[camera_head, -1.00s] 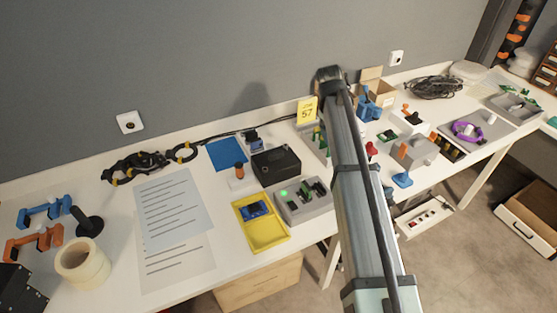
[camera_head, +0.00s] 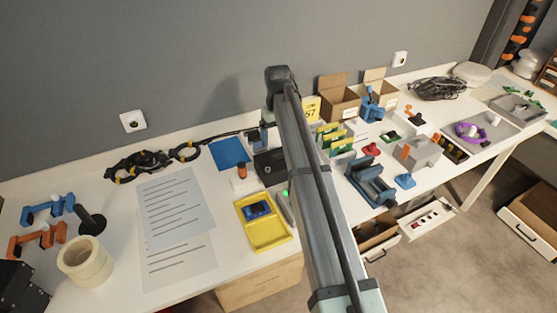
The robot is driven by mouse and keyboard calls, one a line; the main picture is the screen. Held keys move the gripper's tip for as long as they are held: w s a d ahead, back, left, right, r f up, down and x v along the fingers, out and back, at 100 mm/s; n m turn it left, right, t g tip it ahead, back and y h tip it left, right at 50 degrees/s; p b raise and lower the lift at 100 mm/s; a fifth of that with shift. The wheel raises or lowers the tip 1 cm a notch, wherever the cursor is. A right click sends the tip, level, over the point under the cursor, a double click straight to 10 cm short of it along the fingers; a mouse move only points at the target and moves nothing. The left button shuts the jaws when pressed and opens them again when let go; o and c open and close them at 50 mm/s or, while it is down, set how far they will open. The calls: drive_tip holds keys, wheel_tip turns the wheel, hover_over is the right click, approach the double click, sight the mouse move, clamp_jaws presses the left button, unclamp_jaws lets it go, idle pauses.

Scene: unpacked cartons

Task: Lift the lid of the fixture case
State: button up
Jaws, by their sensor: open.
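A grey case with a green light (camera_head: 284,198) stands on the table just right of the yellow tray; my arm covers most of it, so its lid cannot be seen. A black box (camera_head: 268,163) stands behind it, its right part also covered by my arm. I cannot tell for certain which of the two is the fixture case. My gripper is not visible; the arm's far end bends down behind its own link, near the black box, and hides it.
A yellow tray (camera_head: 246,228) with a blue part (camera_head: 258,210) lies left of the grey case. A blue vise-like fixture (camera_head: 371,185) stands right of my arm. Green boards in a rack (camera_head: 334,140) and open cartons (camera_head: 338,100) stand farther back. Papers (camera_head: 175,210) lie at left.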

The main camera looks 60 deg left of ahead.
sight(279, 153)
drive_tip(key=shift+w+a+f, duration=0.1)
drive_tip(key=shift+f, duration=1.7)
drive_tip(key=shift+w+a+f, duration=0.1)
drive_tip(key=shift+f, duration=1.7)
drive_tip(key=shift+c, duration=0.3)
drive_tip(key=c, duration=1.1)
drive_tip(key=shift+c, duration=0.2)
drive_tip(key=shift+r, duration=0.15)
wheel_tip(279, 153, up, 10)
